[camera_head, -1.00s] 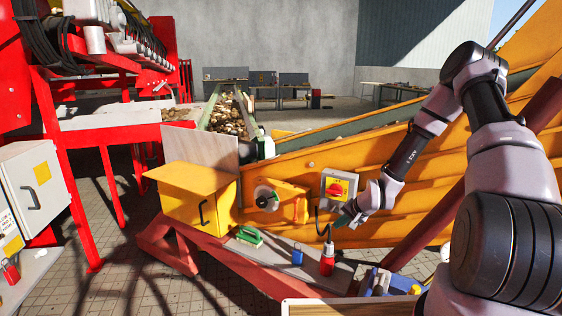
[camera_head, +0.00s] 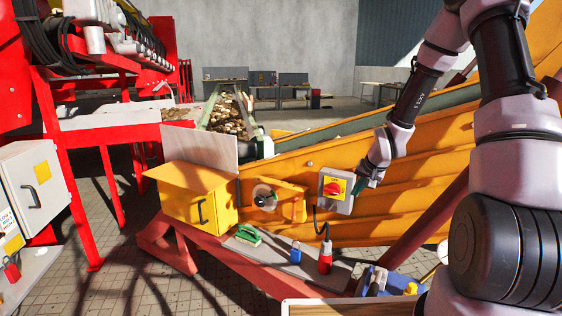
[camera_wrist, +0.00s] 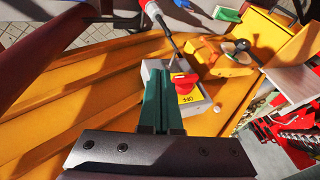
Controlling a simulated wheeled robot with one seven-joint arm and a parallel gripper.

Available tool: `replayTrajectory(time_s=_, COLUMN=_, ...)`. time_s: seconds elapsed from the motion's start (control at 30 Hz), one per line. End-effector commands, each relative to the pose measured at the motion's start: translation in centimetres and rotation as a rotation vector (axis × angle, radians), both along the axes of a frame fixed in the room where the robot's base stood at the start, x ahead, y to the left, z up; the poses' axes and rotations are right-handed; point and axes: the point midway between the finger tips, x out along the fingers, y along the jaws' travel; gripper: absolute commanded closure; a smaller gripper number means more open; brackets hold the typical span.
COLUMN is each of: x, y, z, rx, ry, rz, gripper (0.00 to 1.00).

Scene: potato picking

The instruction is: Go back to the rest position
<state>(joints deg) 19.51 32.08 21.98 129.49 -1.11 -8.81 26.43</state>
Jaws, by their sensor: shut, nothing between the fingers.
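My gripper (camera_head: 364,183) is at the right side of the grey switch box (camera_head: 346,203) on the orange conveyor side. In the wrist view its two green fingers (camera_wrist: 162,103) are together with nothing between them, and their tips overlap the edge of the box in the picture. I cannot tell whether they touch it. The red rotary knob (camera_head: 334,188) sits on a yellow plate; it also shows in the wrist view (camera_wrist: 184,83), beside the word OFF. My arm reaches in from the right of the head view.
A yellow box (camera_head: 186,199) with a handle stands left of the switch. A red plug (camera_head: 325,262), a blue padlock (camera_head: 296,254) and a green-handled brush (camera_head: 246,236) lie on the ledge below. A blue toolbox (camera_head: 384,284) is at the lower right. Red machine frames stand left.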

Motion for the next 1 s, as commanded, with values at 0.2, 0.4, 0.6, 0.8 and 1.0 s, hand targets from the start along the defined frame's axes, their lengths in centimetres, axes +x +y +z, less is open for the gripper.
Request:
replayTrajectory(time_s=0.2, x=-3.0, y=-1.4, z=9.9, rx=-0.119, ry=-0.019, rz=0.015, gripper=1.0)
replayTrajectory(time_s=0.4, x=-7.6, y=-1.8, z=17.8, rx=-0.174, ry=-0.036, rz=0.005, gripper=1.0)
replayTrajectory(time_s=0.6, x=-13.6, y=-1.5, z=24.5, rx=-0.177, ry=-0.063, rz=-0.002, gripper=1.0)
replayTrajectory(time_s=0.8, x=-20.6, y=-0.8, z=29.4, rx=-0.131, ry=-0.097, rz=0.005, gripper=1.0)
replayTrajectory(time_s=1.0, x=-26.1, y=0.0, z=31.8, rx=-0.068, ry=-0.123, rz=0.029, gripper=1.0)
